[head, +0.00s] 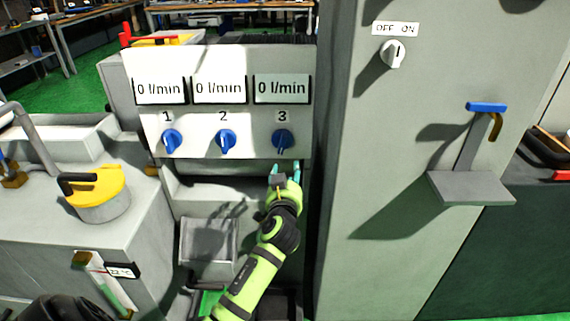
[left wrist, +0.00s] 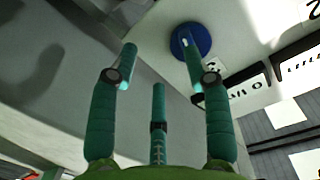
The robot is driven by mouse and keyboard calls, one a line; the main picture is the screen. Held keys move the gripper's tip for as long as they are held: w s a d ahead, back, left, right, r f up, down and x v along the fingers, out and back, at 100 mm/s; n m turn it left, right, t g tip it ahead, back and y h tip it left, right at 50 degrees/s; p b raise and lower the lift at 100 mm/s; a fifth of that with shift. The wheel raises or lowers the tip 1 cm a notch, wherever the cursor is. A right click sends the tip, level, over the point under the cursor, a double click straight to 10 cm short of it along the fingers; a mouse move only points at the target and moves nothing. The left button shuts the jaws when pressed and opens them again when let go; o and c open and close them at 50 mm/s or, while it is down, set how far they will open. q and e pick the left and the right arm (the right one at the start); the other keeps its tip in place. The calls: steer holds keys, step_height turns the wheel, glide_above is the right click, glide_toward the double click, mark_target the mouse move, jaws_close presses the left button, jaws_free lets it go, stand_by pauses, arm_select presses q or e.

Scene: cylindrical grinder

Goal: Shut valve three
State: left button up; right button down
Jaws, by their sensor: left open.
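Valve three is a round blue knob (head: 282,139) under the number 3 on the pale panel (head: 245,148). Its display (head: 281,88) reads 0 l/min. My left gripper (head: 285,168) is just below the knob in the head view, fingers pointing up at the panel, open, with nothing between them. In the left wrist view the knob (left wrist: 182,46) shows beyond the fingertips (left wrist: 158,52), nearer the right finger, which covers part of it. Whether a finger touches the knob cannot be told. My right gripper is not in view.
Blue knobs one (head: 171,140) and two (head: 225,140) sit to the left on the same panel. A grey cabinet (head: 375,190) stands to the right, with an OFF/ON switch (head: 394,54) and a small shelf (head: 470,188). A yellow-topped canister (head: 97,190) is at the left.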

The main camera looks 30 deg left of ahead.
mark_target(283, 148)
arm_select(q)
steer(key=shift+n+y, duration=0.5)
steer(key=shift+y, duration=0.1)
steer(key=a+r, duration=0.1)
steer(key=w+a+r, duration=0.1)
steer(key=r, duration=0.1)
steer(key=shift+w+a+r, duration=0.4)
steer(key=x, duration=0.3)
steer(key=shift+w+f, duration=0.1)
steer(key=shift+w, duration=0.15)
steer(key=shift+w+a, duration=0.2)
steer(key=shift+w, duration=0.15)
jaws_close()
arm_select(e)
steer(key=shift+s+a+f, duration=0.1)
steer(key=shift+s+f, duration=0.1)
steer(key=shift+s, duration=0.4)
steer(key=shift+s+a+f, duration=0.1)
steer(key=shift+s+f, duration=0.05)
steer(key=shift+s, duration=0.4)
